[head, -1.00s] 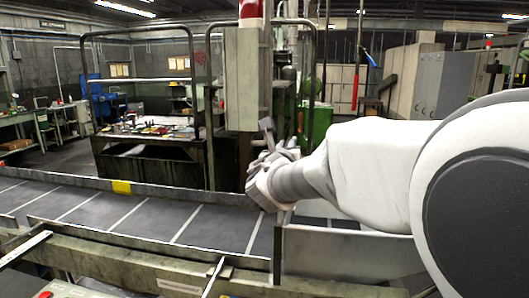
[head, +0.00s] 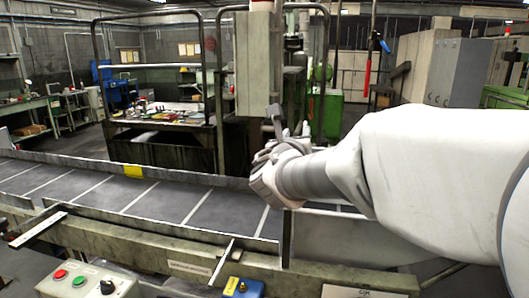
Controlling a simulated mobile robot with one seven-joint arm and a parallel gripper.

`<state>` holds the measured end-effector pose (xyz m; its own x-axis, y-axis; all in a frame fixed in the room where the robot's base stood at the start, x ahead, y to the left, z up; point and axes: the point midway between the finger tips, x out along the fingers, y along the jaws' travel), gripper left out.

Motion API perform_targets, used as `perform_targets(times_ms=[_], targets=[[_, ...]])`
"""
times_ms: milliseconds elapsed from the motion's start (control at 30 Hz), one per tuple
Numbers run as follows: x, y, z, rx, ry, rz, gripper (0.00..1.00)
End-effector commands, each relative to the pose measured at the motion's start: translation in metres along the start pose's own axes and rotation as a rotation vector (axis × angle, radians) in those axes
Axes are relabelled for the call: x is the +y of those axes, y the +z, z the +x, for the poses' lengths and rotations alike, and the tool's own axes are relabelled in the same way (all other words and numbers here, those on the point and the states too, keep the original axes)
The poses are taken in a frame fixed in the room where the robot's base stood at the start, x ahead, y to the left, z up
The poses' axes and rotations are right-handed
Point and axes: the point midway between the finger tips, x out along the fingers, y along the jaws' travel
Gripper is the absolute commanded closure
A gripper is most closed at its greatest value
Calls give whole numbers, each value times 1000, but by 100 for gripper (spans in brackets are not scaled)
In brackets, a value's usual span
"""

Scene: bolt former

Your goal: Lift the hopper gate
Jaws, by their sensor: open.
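My gripper (head: 284,132) is open at the end of my white arm, which reaches in from the right. It is over the far side of the conveyor, in front of the lower end of a tall grey box. I see nothing between its fingers. I cannot clearly make out which part is the hopper gate. A plain grey metal plate (head: 335,240) stands upright at the right part of the conveyor, below my arm. My arm hides part of what lies behind it.
The segmented conveyor (head: 150,195) crosses from the left, with a low rail on its near side. The grey box (head: 257,62) hangs beyond it. A control box (head: 85,282) with buttons and a blue device (head: 242,287) are near the bottom edge. A cluttered bench (head: 165,116) stands behind.

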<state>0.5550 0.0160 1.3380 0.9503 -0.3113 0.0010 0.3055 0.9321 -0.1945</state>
Motion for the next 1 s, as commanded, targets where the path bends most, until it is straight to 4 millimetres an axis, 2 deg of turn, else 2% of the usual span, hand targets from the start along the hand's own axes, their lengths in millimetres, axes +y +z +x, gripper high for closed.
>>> perform_targets(times_ms=[33,300,533,733,1000], targets=[[1,1,-12,-3,3,1,55],[0,1,-70,-4,1,1,55],[-1,2,-112,-5,0,0,55],[0,1,-131,-3,-1,0,55],[0,0,-134,-2,-1,-1,55]])
